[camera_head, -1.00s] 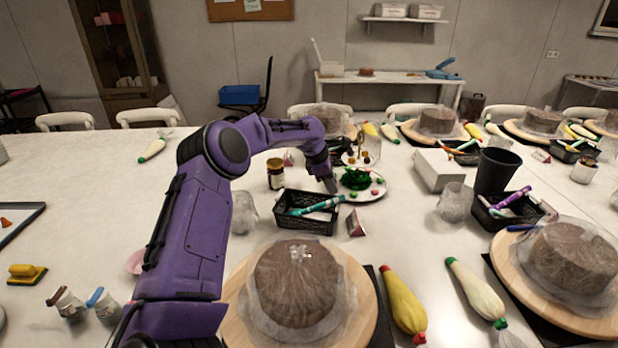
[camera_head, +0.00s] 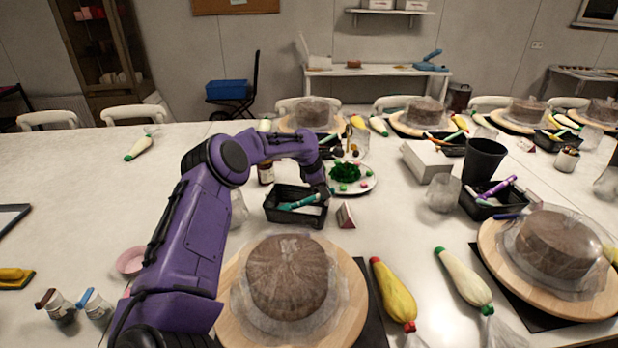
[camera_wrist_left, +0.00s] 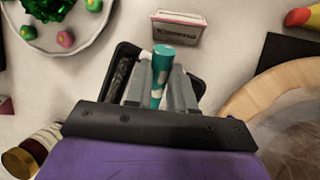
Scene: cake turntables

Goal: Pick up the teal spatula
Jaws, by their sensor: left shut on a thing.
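The teal spatula (camera_head: 298,204) lies slanted in a small black basket (camera_head: 284,219) behind the near cake. Its right end is covered by my left gripper (camera_head: 322,190), which reaches down at the basket's right side. In the left wrist view the spatula's teal and white handle (camera_wrist_left: 161,70) sits between the two grey fingers of my left gripper (camera_wrist_left: 161,88), which are shut on it. The basket's dark rim (camera_wrist_left: 122,60) shows below and around the fingers. The spatula's other end is hidden in that view. My right gripper is not in view.
A plate (camera_head: 366,188) with green and pink decorations is just behind the basket. A small triangular card (camera_head: 345,216) stands to its right. A wrapped cake (camera_head: 290,278) on a round wooden turntable is in front. A brown jar (camera_head: 265,173) stands behind left.

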